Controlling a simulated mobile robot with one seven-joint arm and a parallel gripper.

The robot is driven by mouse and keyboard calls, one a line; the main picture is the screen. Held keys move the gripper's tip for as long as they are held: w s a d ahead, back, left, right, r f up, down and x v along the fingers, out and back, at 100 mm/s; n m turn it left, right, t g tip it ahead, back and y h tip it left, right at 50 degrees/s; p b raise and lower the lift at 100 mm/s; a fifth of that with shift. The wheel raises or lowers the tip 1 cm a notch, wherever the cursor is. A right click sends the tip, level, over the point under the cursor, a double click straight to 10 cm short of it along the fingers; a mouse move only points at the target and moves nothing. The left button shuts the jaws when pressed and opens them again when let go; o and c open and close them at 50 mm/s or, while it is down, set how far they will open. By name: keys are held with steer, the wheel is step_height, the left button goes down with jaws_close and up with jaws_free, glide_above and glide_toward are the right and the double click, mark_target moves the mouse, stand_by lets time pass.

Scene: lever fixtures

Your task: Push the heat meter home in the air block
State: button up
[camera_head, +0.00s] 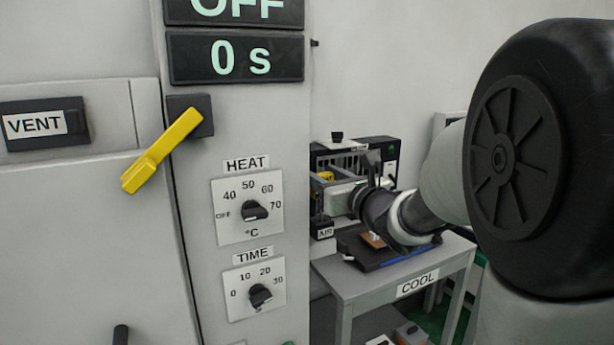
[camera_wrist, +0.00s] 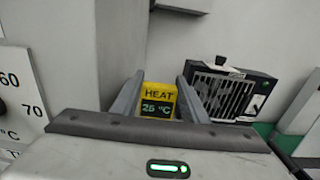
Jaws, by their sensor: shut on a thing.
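In the head view a small yellow part of the meter (camera_head: 326,176) shows at the end of my gripper. The air block (camera_head: 322,230) is a small dark block labelled AIR, at the left end of the bench. The meter is above it in the head view. Whether the meter's lower end touches the block cannot be told. The block is not seen in the wrist view.
A tall panel with a yellow lever (camera_head: 163,150) and HEAT (camera_head: 254,211) and TIME (camera_head: 260,295) dials stands left of the bench. A black slatted box (camera_wrist: 228,93) is behind my gripper. A dark tray (camera_head: 385,252) lies on the COOL bench (camera_head: 350,287).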

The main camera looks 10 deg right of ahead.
steer(key=shift+f+b, duration=1.85)
steer(key=shift+b, duration=0.2)
steer(key=o, duration=1.1)
steer(key=p+v, duration=0.1)
steer(key=v, duration=1.6)
steer(key=shift+s+r, duration=0.1)
steer(key=shift+s, duration=0.1)
steer(key=shift+d, duration=0.1)
